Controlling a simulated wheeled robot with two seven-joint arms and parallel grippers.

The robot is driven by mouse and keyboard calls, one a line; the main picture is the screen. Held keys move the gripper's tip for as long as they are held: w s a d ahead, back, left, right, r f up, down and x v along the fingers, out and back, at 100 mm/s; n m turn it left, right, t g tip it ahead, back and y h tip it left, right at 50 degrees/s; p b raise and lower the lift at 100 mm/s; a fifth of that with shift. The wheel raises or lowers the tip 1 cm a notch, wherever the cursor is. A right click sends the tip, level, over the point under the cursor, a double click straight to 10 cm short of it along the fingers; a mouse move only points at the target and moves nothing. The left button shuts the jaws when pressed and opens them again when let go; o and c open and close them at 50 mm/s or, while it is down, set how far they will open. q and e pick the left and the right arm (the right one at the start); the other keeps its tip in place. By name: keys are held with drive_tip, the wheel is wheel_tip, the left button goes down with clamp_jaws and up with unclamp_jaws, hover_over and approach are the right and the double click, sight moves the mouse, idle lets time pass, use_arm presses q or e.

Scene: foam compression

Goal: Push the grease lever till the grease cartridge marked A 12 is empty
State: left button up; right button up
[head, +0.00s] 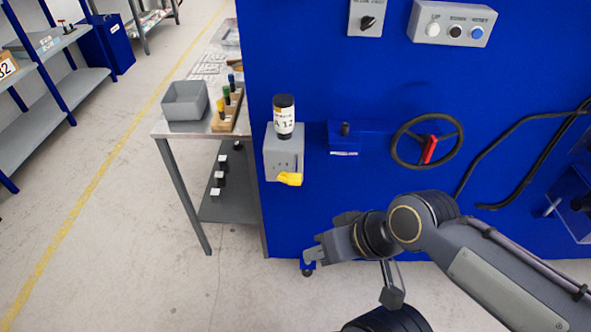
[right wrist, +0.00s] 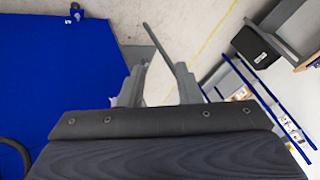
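The grease cartridge marked A 12 (head: 284,118) is white with a black top. It stands upright on a grey lubricator box (head: 283,160) fixed to the blue machine panel. The yellow grease lever (head: 290,179) sticks out at the bottom front of the box. How much grease is inside the cartridge cannot be seen. My right gripper (head: 311,256) is below and slightly right of the lever, apart from it. In the right wrist view its two fingers (right wrist: 158,88) stand apart with nothing between them. My left gripper is not in view.
A handwheel (head: 427,142) with a red handle and a small blue bracket (head: 344,140) are on the panel right of the cartridge. A table (head: 190,128) to the left holds a grey bin (head: 185,101) and a wooden rack (head: 228,112) of coloured-topped bottles. Floor before it is clear.

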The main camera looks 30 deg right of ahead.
clamp_jaws()
idle(1.8)
